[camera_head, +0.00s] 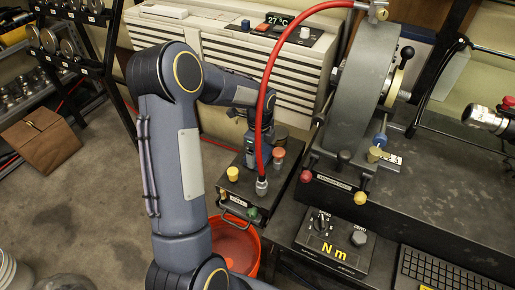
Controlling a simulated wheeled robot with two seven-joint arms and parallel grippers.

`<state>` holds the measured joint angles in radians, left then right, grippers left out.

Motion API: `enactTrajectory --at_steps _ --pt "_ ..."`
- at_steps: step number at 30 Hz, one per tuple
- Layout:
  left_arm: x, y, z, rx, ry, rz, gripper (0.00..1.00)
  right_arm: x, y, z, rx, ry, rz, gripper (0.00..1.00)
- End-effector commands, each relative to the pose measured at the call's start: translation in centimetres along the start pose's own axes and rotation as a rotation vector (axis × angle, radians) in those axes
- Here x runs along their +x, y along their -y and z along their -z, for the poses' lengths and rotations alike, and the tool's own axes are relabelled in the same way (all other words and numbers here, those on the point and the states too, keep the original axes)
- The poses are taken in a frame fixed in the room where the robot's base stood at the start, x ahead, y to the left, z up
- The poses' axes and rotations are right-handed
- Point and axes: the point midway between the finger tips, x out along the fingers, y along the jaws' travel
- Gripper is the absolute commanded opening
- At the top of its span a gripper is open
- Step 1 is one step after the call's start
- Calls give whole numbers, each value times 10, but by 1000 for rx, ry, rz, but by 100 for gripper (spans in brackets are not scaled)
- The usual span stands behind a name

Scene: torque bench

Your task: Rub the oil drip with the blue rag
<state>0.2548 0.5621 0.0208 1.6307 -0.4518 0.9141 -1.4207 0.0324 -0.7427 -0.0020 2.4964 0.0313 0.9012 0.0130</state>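An arm, which I take to be my left one, rises from the bottom and bends over to the right. Its gripper (250,152) points down over a dark block with coloured knobs (245,190), behind the red hose. Its fingertips are small and partly hidden, so I cannot tell whether they are open or hold anything. I cannot make out a blue rag or an oil drip; the arm covers part of the scene. My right gripper is out of view.
A red hose (268,85) arches down to the block. An orange-red bucket (238,245) stands below it. A large grey wheel housing (357,90) and a dark bench (430,195) fill the right. A control box marked "N m" (333,245) and a keyboard (445,268) are in front.

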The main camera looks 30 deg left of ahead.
Motion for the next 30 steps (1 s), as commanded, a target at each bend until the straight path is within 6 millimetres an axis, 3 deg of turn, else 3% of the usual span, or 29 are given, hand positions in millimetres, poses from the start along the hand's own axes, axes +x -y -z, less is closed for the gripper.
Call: enactTrajectory --at_steps 30 --pt "3 0 -66 3 -2 -1 72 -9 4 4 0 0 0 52"
